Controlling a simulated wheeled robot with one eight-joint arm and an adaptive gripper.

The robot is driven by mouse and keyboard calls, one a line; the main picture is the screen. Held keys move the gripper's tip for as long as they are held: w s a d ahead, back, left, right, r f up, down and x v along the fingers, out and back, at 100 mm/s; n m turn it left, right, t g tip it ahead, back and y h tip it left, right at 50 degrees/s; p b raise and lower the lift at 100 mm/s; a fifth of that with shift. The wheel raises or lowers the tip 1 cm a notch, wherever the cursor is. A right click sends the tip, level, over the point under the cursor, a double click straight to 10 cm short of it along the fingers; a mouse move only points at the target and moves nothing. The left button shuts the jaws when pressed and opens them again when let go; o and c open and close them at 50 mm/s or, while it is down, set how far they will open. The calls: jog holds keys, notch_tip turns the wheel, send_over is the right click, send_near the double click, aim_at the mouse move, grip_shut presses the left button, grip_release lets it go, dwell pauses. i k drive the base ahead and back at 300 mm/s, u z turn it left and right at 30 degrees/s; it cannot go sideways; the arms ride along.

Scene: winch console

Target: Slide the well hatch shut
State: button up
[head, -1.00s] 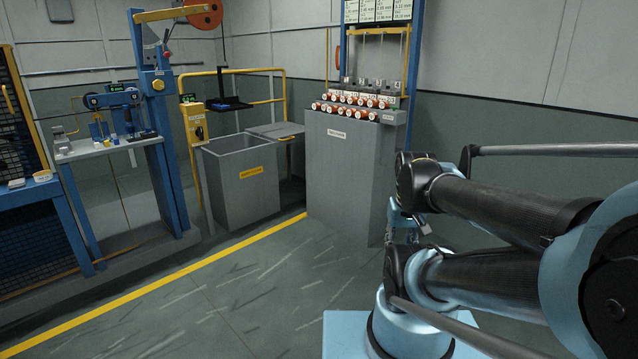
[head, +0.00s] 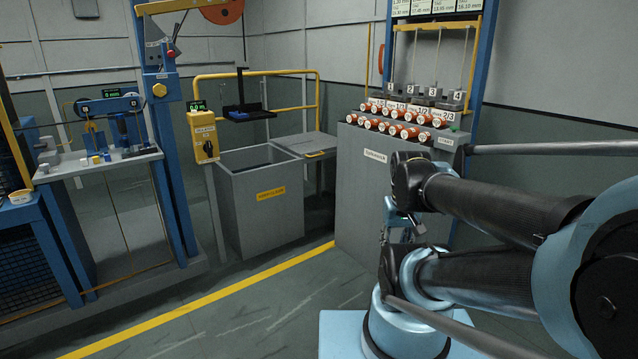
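A grey box-shaped well (head: 262,207) with a yellow label on its front stands in the middle of the view, and its top opening (head: 247,158) shows dark. A flat grey plate that looks like the hatch (head: 303,144) lies level to the right of the opening, leaving the opening uncovered. A small yellow item sits at the plate's front edge. My gripper (head: 402,230) is partly visible below my folded arm at the right, well apart from the hatch. My arm hides much of it, and its fingers cannot be made out.
A yellow control box (head: 203,137) stands left of the well, and a yellow rail (head: 258,74) runs behind it. A grey cabinet (head: 362,185) with several orange-capped cylinders stands right. A workbench (head: 97,163) is at the left. The floor before the yellow line (head: 200,305) is clear.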

aim_at(311, 145)
jog(key=u, duration=0.25)
jog(key=i, duration=1.25)
jog(key=u, duration=0.55)
jog(key=i, duration=1.3)
jog(key=u, duration=0.3)
